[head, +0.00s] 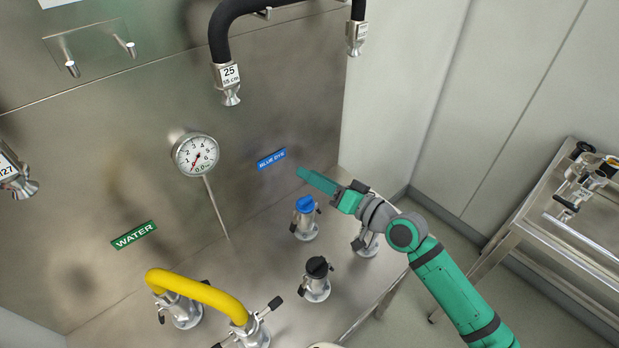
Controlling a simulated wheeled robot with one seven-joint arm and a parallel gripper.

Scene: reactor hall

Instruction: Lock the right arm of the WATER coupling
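A green WATER label (134,235) is on the steel back panel at the lower left. Below it, a metal coupling (181,312) on the bench holds the left end of a yellow hose (200,290). A dark lever arm shows at its left side; its right side is partly behind the hose, so I cannot tell how its right arm stands. My gripper (302,174) is up and to the right, in front of the panel beside the BLUE DYE label (272,159), pointing left. It is far from the WATER coupling. Its fingers overlap in this view, and no held object shows.
The hose's other end joins a front coupling (250,333) with arms spread outward. A blue-capped coupling (305,218) and a black-capped one (317,281) stand to the right. A gauge (196,155) and hanging black hose (224,40) are above. A steel cart (523,218) stands far right.

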